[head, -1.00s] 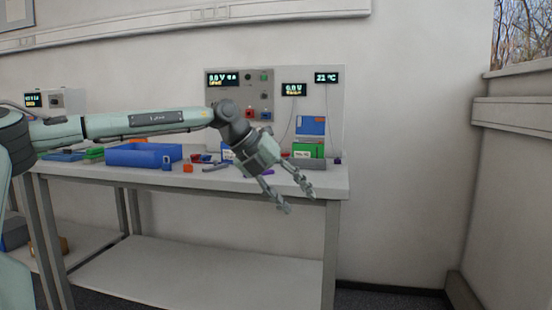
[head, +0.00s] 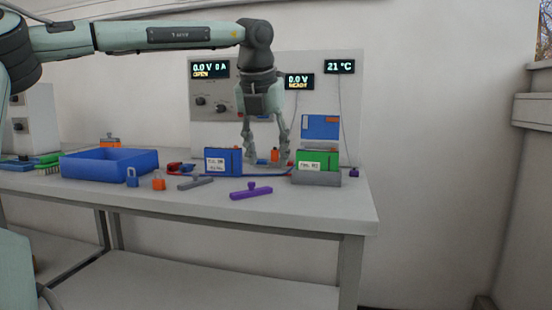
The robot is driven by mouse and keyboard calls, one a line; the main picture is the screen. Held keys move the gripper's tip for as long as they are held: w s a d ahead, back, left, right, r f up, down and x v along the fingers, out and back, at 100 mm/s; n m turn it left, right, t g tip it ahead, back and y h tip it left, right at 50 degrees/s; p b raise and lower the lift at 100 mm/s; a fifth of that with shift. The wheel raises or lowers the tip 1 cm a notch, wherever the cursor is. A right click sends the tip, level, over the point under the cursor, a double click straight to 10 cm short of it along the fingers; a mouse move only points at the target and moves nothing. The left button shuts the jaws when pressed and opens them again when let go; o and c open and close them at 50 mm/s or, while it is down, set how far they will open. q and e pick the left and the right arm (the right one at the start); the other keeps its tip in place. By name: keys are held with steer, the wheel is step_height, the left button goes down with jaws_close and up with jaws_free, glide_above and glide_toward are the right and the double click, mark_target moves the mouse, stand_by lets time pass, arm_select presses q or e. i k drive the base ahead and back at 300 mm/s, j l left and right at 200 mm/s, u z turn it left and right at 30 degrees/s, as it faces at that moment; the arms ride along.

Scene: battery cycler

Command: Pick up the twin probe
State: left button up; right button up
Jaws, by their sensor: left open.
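My left gripper (head: 266,160) is open and points straight down over the back of the bench, in front of the instrument panel. Small orange (head: 275,154) and blue (head: 262,161) parts show between or behind its fingers; nothing is clearly gripped. A thin cable runs down from the "0.0 V READY" display (head: 299,82) towards this spot. I cannot tell for sure which piece is the twin probe; its details are too small and partly covered by the fingers. My right gripper is not in view.
A blue battery block (head: 222,161) stands just left of the gripper, and a green one (head: 318,160) in a grey holder right of it. A purple bar (head: 251,191), a grey bar (head: 195,183), small padlocks and a blue tray (head: 109,163) are on the bench. Its front right is clear.

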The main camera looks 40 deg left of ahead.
mark_target(275, 153)
steer(key=i+j, duration=0.9)
steer(key=j, duration=0.2)
